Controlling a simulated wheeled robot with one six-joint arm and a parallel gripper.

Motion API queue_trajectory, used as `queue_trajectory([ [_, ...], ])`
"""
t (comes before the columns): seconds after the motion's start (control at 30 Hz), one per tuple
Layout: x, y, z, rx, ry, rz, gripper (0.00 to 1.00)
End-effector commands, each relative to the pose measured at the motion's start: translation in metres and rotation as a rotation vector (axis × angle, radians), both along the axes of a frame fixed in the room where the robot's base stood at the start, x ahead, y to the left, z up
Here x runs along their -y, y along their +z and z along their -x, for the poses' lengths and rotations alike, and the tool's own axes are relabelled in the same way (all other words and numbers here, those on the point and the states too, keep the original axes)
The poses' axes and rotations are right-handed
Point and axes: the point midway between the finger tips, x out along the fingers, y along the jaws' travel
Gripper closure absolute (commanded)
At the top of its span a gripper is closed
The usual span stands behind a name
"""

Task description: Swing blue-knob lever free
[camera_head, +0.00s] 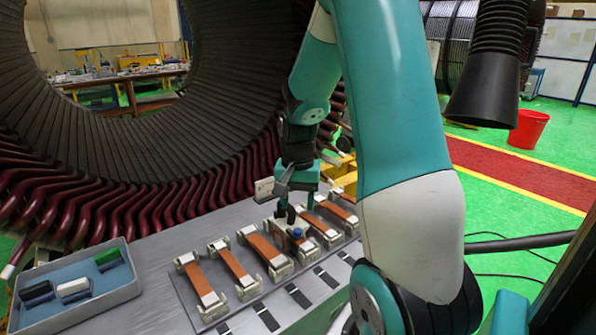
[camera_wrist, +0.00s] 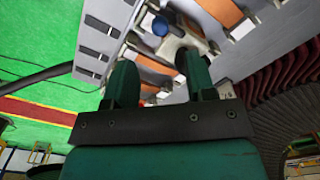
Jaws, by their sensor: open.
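The blue knob (camera_head: 297,233) sits on a pale lever among the clamped orange bars on the bench. It shows as a blue round cap (camera_wrist: 160,26) in the wrist view, beyond my fingertips. My gripper (camera_head: 289,216) is above and close beside the knob. In the wrist view my gripper (camera_wrist: 157,62) is open, with its two green fingers apart and nothing held between them. An orange bar (camera_wrist: 158,68) lies below the gap. My fingers partly hide the clamp around the lever, and I cannot tell whether they touch it.
A blue-grey tray (camera_head: 128,293) with several blocks sits at left. The large stator ring (camera_head: 110,140) rises behind. Dark slotted tabs line the bench's front.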

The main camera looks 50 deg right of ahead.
Motion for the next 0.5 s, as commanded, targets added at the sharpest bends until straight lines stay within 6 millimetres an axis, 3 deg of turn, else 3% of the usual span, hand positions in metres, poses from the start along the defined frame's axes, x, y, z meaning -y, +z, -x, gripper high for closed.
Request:
queue_trajectory([
  [0.2,0.001,0.053,-0.001,0.005,0.000,0.003,0.49],
  [0.5,0.000,0.090,0.000,0.001,-0.001,0.001,0.49],
])
